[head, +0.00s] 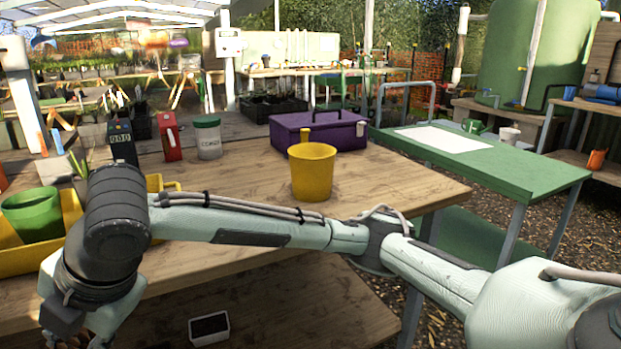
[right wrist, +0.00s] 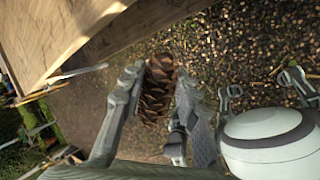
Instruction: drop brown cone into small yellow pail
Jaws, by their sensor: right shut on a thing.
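The brown cone (right wrist: 157,90) is in the right wrist view, between the two fingers of my right gripper (right wrist: 152,88). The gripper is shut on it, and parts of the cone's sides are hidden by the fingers. The cone is off the table, with gravelly ground visible below it. The small yellow pail (head: 312,174) stands upright on the wooden table in the head view, behind my right arm. My right arm crosses from the right to the lower left, away from the pail; its fingers are not clear there. My left gripper is not seen.
A yellow tray (head: 30,257) with a green pot (head: 33,214) is at the table's left. A purple toolbox (head: 318,134), a grey canister (head: 206,140) and a red can (head: 170,141) stand behind. A green bench (head: 520,172) is right. A wooden edge (right wrist: 90,35) is near the cone.

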